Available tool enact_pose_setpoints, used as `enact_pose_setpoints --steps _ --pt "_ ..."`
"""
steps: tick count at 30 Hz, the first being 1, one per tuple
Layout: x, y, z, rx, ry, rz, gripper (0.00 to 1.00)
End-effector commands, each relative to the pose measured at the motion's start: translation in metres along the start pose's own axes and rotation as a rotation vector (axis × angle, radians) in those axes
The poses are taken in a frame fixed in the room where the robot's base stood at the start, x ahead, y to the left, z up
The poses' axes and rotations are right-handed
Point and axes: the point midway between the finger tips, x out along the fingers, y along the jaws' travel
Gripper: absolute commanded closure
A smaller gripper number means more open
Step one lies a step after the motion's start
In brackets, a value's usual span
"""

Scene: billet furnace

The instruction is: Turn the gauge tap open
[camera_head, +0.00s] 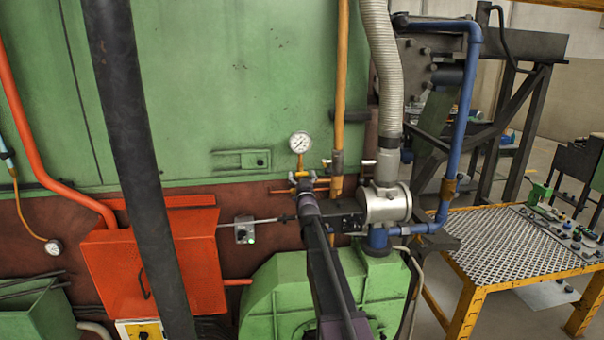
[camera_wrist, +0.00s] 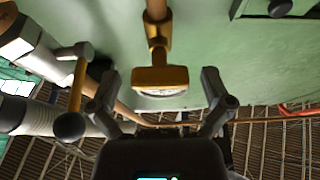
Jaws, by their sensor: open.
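The pressure gauge (camera_head: 300,143) has a round white dial and stands on a thin brass-coloured stem (camera_head: 300,161) against the green furnace wall. My gripper (camera_head: 304,188) is just below it, and my arm hides much of the tap area from the head camera. In the wrist view my gripper (camera_wrist: 160,75) is open, with one finger on each side of a brass-coloured body with a pale face (camera_wrist: 160,91), seemingly the gauge from below. A brass fitting (camera_wrist: 158,43) adjoins it. No contact with the fingers is visible. I cannot make out the tap's handle clearly.
A vertical orange pipe (camera_head: 340,90) and a silver cylindrical fitting (camera_head: 385,204) with a flexible hose (camera_head: 384,60) stand to the right. A red box (camera_head: 150,262) is at left. In the wrist view a lever with a dark ball (camera_wrist: 69,126) is left of my fingers.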

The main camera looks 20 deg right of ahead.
Motion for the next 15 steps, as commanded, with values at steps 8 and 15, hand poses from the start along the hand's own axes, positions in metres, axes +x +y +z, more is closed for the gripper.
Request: enact_pose_setpoints --steps 8,15 --pt "0.0003 0.0001 0.0001 0.0 0.0 0.0 0.0" --pt "0.0003 0.0002 0.0001 0.0 0.0 0.0 0.68"
